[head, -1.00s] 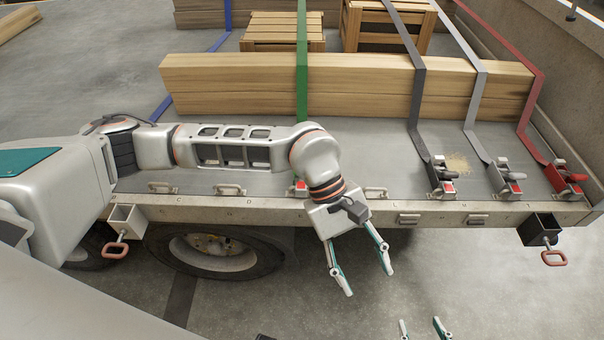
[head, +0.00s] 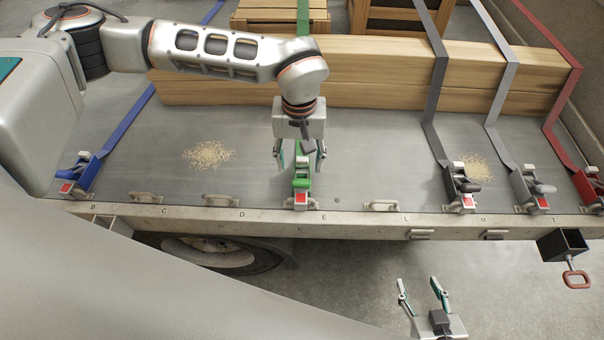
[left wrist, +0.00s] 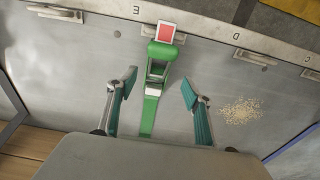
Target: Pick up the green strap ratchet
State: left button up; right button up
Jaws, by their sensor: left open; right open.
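The green strap ratchet (head: 301,181) sits near the front edge of the trailer bed, with a red-and-white tag at its front end. Its green strap runs back under my left arm toward the planks. My left gripper (head: 300,165) is open above it, fingers on either side. In the left wrist view the green ratchet (left wrist: 158,65) lies ahead of and between the two open fingertips (left wrist: 158,85), apart from both. My right gripper (head: 422,288) is open and empty below the bed edge, over the floor.
A blue ratchet (head: 80,172) is at left; black (head: 461,182), grey (head: 530,185) and red (head: 590,182) ratchets are at right. Long planks (head: 390,75) lie behind. Metal handles (head: 222,200) line the bed edge. Straw-coloured debris (head: 208,155) lies on the bed.

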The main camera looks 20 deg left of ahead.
aim_at(300, 194)
pick_arm(q)
jog(key=shift+s+d+f, duration=0.1)
jog(key=shift+s+f, duration=0.1)
jog(key=shift+f, duration=0.75)
jog(key=f, duration=0.4)
jog(key=shift+s+d+f, duration=0.15)
jog(key=shift+d+f, duration=0.05)
jog(key=shift+f, duration=0.2)
pick_arm(e)
jog(key=shift+w, duration=0.1)
pick_arm(q)
jog(key=shift+c, duration=0.4)
pick_arm(e)
jog(key=shift+d, duration=0.1)
pick_arm(q)
jog(key=c, duration=1.3)
grip_shut()
pick_arm(e)
jog(key=shift+f, duration=0.15)
jog(key=shift+s+f, duration=0.1)
jog(key=shift+s, duration=0.2)
